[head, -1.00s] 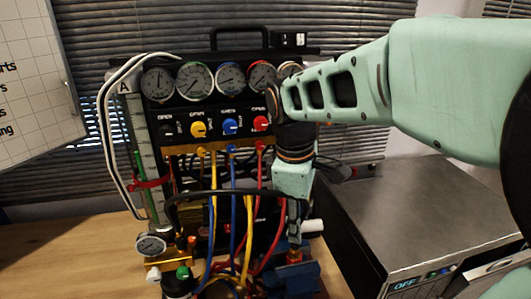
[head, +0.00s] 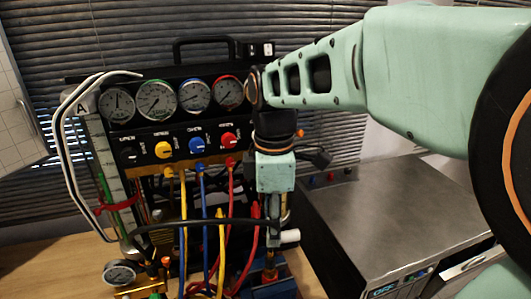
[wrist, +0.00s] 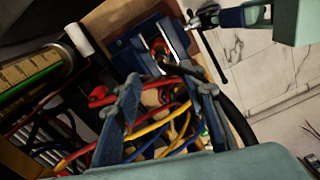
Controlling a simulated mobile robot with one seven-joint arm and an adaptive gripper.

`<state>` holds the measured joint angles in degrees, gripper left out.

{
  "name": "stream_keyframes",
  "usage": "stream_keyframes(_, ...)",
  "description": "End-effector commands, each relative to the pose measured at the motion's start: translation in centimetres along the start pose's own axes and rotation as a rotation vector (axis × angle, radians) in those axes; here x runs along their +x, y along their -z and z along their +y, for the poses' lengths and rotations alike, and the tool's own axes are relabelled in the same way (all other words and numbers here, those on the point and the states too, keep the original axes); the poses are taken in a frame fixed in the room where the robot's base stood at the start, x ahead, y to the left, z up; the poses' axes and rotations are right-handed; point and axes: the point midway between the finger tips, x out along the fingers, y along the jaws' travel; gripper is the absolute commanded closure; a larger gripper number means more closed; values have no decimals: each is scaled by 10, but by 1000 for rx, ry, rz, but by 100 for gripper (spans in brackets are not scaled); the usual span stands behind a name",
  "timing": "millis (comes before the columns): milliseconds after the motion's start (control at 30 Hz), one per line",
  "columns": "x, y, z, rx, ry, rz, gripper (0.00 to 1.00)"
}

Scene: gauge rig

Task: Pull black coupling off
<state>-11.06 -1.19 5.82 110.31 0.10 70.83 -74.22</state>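My gripper (wrist: 168,84) points down at the right side of the gauge rig. In the wrist view its two blue fingers stand apart, with hoses and fittings showing between and beyond them. In the head view the gripper body (head: 275,172) hangs in front of the rig's right edge, and its fingertips are hard to make out. A blue clamp-like block (wrist: 130,52) lies just beyond the fingers. No coupling is clearly seen in the fingers.
The rig carries several gauges (head: 157,98) and coloured knobs (head: 163,149). Yellow, blue and red hoses (head: 205,225) hang in front, crossed by a black hose. A loose-looking gauge (head: 119,273) stands front left. A grey metal box (head: 385,215) fills the right side.

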Motion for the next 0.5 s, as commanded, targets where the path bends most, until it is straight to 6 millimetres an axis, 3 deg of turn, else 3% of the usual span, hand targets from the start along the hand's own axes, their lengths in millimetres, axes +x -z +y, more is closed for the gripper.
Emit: stream_keyframes(500,82,0,-2,1,4,-1,63)
